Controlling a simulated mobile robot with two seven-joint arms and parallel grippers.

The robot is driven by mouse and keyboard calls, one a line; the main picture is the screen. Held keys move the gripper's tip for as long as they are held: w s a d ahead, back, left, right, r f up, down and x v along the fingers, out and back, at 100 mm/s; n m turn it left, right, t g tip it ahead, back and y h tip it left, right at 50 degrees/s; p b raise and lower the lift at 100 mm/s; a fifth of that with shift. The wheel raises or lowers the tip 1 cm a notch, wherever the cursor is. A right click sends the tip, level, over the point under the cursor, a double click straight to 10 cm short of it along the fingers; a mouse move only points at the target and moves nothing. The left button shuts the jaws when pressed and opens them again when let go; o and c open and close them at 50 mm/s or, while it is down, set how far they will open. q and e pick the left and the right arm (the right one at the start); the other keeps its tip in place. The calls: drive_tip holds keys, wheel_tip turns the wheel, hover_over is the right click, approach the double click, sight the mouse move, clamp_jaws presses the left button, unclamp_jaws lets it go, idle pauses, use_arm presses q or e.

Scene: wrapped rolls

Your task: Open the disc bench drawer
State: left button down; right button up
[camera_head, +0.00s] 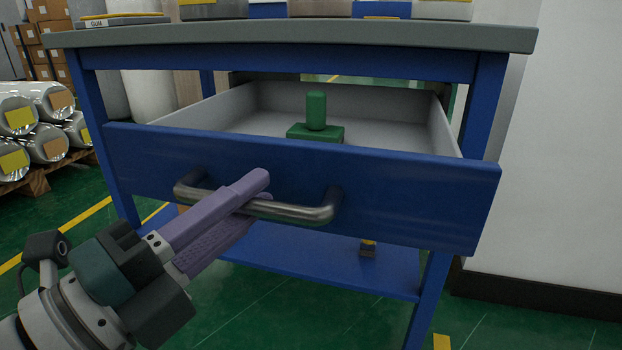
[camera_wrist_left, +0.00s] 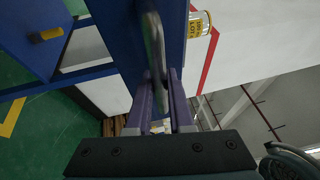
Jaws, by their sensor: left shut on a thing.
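The blue drawer (camera_head: 400,200) of the bench is pulled out, and its grey inside shows. A metal bar handle (camera_head: 300,211) runs across its front. My left gripper (camera_head: 252,192) is shut on the handle, with its purple fingers around the bar left of the middle. In the left wrist view the handle (camera_wrist_left: 154,45) passes between the fingers of the left gripper (camera_wrist_left: 163,85). A green object with a block-like base and an upright grip (camera_head: 316,112) stands inside the drawer. My right gripper is in neither view.
The grey bench top (camera_head: 300,36) above carries several items along its edge. A blue lower shelf (camera_head: 310,262) lies under the drawer with a small yellow and dark item (camera_head: 368,248). Wrapped rolls (camera_head: 45,125) lie on a pallet at left. A white wall (camera_head: 570,150) stands at right.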

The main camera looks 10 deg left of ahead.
use_arm(q)
drive_tip(key=c, duration=0.8)
unclamp_jaws()
drive_tip(key=p+v, duration=0.1)
drive_tip(key=v, duration=0.9)
drive_tip(key=shift+p, duration=0.35)
drive_tip(key=shift+r, duration=0.1)
